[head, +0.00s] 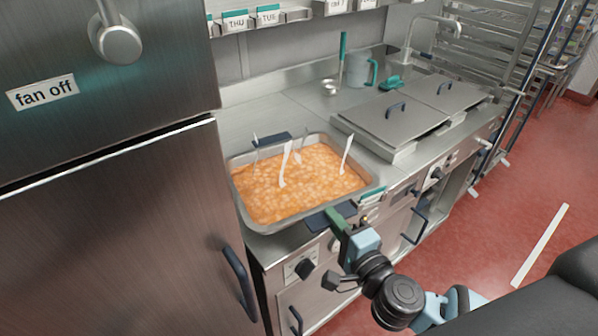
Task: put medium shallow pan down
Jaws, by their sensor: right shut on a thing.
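The medium shallow pan (250,226) is a rectangular metal pan filled with orange, chunky food (290,190). Several white utensils stick up out of the food. The pan is over the left end of the steel counter and looks about level; I cannot tell whether its base touches the counter. A dark blue handle shows at its far side and another at its near side. My right gripper (337,219) is at the near handle, shut on the pan, and covers part of that handle. My left gripper is not in view.
A tall steel cabinet (120,200) labelled "fan off" stands close on the left. Lidded wells (392,118) lie right of the pan. A grey-blue jug (357,70), a green-handled tool and a tap are behind. Bare counter (265,115) shows behind the pan.

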